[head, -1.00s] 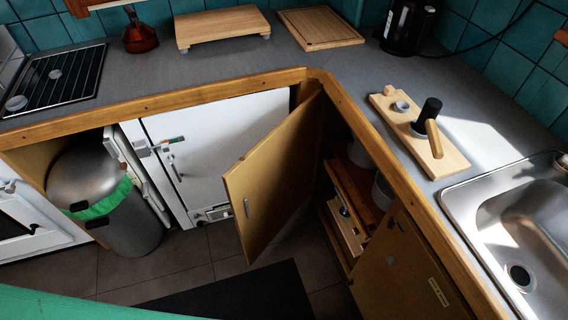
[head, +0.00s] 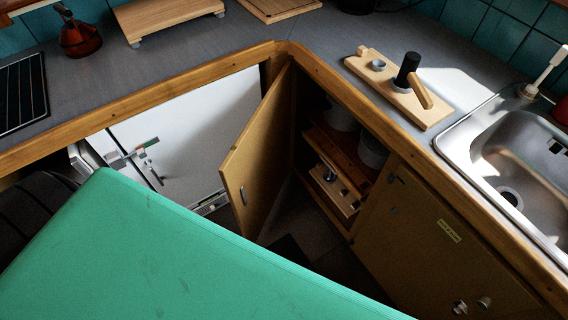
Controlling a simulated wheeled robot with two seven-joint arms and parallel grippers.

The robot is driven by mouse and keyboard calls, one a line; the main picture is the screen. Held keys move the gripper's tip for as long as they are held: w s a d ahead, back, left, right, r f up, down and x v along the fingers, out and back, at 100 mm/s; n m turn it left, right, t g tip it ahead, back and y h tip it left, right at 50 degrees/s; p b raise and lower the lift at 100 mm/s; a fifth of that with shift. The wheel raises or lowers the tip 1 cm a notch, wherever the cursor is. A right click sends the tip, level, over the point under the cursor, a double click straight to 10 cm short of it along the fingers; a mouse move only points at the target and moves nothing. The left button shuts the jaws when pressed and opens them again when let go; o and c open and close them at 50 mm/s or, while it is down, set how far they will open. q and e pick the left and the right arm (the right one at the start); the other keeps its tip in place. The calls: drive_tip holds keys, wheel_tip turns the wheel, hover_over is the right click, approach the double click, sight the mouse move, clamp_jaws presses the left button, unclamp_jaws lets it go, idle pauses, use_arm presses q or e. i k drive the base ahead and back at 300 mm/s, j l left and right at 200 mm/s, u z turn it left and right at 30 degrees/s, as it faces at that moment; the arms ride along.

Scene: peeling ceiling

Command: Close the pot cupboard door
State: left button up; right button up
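The pot cupboard door (head: 255,160) is a light wooden panel with a small metal handle (head: 243,196). It stands wide open, hinged near the inner corner of the counter, its free edge pointing toward the lower left. The open cupboard shows a wooden shelf (head: 340,150), a pale pot (head: 373,150) and a wooden board with metal fittings (head: 333,188) below. Neither of my grippers shows in the head view.
A large green surface (head: 170,260) fills the lower left and hides the floor. A closed cupboard front (head: 420,235) stands right of the opening. The worktop carries a wooden board with a black-topped item (head: 405,85) and a sink (head: 515,150).

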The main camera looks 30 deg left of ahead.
sight(260, 162)
drive_tip(key=k+j, duration=0.1)
drive_tip(key=j, duration=0.3)
drive_tip(key=k+j+z, duration=0.15)
drive_tip(key=j, duration=0.25)
drive_tip(key=k+j, duration=0.15)
drive_tip(key=j, duration=0.25)
drive_tip(key=k+j+z, duration=0.15)
drive_tip(key=j, duration=0.25)
drive_tip(key=k+j, duration=0.1)
drive_tip(key=j, duration=0.25)
drive_tip(key=k+j+z, duration=0.15)
drive_tip(key=j, duration=0.25)
drive_tip(key=k+j, duration=0.2)
drive_tip(key=j, duration=0.15)
drive_tip(key=k, duration=0.1)
drive_tip(key=l, duration=0.1)
drive_tip(key=i+u, duration=0.05)
